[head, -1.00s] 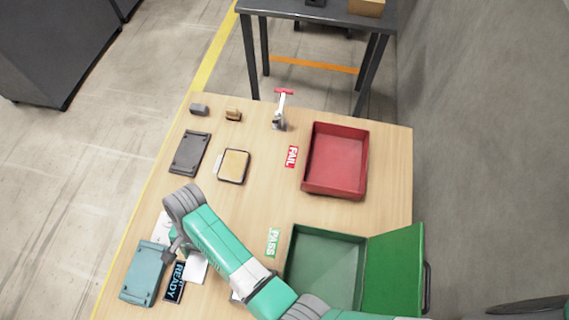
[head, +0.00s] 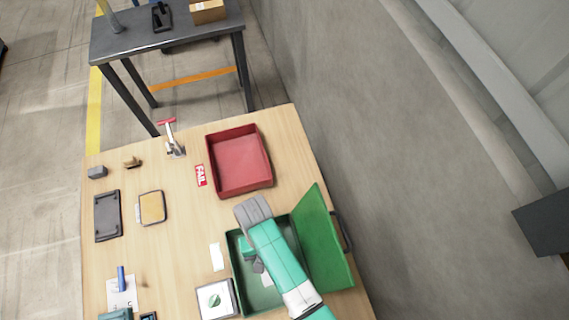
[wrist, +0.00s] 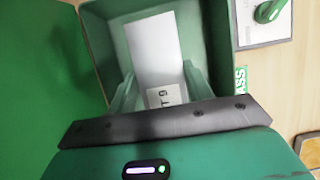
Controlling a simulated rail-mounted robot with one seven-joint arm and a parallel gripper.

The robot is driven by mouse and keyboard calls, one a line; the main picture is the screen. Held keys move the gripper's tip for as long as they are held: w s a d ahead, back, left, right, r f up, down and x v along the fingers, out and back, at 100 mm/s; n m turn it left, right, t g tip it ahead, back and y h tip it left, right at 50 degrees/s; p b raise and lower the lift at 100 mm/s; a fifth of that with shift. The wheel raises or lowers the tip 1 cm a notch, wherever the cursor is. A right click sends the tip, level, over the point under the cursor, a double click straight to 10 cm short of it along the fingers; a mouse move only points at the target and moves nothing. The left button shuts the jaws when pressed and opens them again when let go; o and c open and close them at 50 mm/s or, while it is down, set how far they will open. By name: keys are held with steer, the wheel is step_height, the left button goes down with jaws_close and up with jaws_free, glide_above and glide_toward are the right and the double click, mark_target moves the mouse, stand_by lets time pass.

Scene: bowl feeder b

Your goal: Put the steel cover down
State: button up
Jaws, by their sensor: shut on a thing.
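My gripper (wrist: 160,88) points down into the open green bin (wrist: 112,45). Its two fingers are shut on a pale flat plate, which I take to be the steel cover (wrist: 152,48). A small white label with dark characters shows at its near end. In the head view my arm reaches over the green bin (head: 236,268), and my gripper (head: 257,266) is low inside its walls. The cover is mostly hidden there by my arm. I cannot tell whether it touches the bin floor.
The bin's green lid (head: 322,245) stands open on the right. A red tray (head: 240,162) lies behind it. A white pad with a green knob (head: 215,300) sits at its left.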

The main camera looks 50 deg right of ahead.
step_height(320, 180, down, 10)
steer(key=b, duration=0.4)
steer(key=shift+w, duration=0.1)
steer(key=shift+f+b, duration=0.2)
steer(key=shift+b, duration=0.1)
steer(key=o, duration=1.3)
steer(key=shift+r, duration=0.15)
steer(key=p+v, duration=0.3)
steer(key=v, duration=0.9)
steer(key=shift+p, duration=0.35)
